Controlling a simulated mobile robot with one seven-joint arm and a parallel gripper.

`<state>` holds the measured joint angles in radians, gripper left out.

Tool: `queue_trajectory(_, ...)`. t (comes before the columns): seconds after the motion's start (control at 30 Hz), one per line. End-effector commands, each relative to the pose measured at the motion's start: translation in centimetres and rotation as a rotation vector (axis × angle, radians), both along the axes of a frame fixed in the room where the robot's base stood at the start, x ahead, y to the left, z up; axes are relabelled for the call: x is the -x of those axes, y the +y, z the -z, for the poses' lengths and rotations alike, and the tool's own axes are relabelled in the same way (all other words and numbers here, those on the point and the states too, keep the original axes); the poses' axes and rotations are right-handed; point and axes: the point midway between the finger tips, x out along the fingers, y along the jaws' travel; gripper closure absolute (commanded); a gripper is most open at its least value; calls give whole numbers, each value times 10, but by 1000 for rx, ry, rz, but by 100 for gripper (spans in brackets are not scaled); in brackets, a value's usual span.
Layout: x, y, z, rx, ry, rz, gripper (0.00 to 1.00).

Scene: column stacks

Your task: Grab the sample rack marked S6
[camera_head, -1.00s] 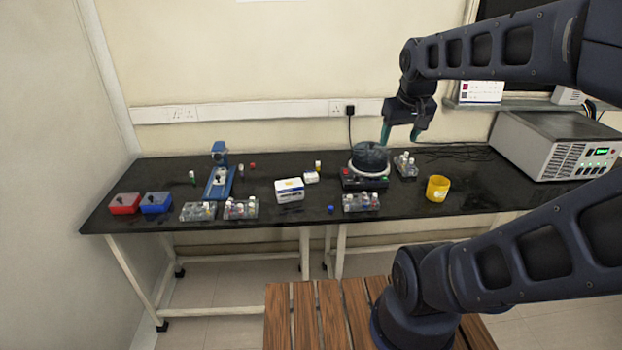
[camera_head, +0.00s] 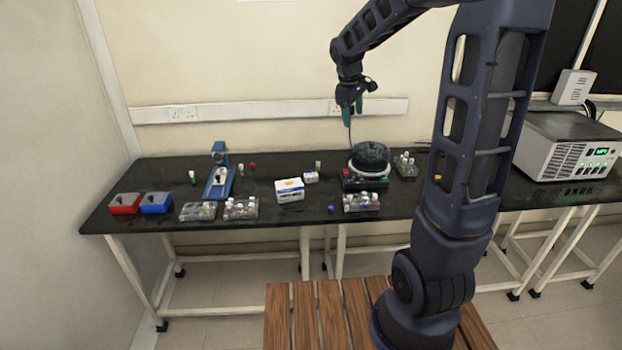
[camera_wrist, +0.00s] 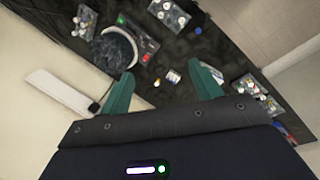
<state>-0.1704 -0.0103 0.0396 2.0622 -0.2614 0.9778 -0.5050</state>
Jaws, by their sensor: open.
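Several clear sample racks with capped tubes stand on the black bench. In the head view one rack (camera_head: 198,212) and a neighbouring rack (camera_head: 240,208) are at the front left. Another rack (camera_head: 361,203) is in front of the round dark device, and a small rack (camera_head: 405,165) is to its right. No S6 mark is readable. My gripper (camera_head: 352,116) is open and empty, high above the back of the bench near the device. In the wrist view racks show at the top left (camera_wrist: 84,22), top middle (camera_wrist: 169,13) and right (camera_wrist: 248,87).
The round device (camera_head: 369,160), a white box (camera_head: 289,190), a blue stand (camera_head: 219,180) and red (camera_head: 125,204) and blue (camera_head: 156,203) containers occupy the bench (camera_head: 285,218). A large grey instrument (camera_head: 568,145) stands right. My arm mostly hides the yellow cup.

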Motion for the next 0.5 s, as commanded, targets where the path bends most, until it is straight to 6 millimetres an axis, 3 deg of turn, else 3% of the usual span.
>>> queue_trajectory(0.1, -30, 14, 19, 34, 37, -82, 36)
queue_trajectory(0.5, -117, 65, 94, 140, 153, -360, 36)
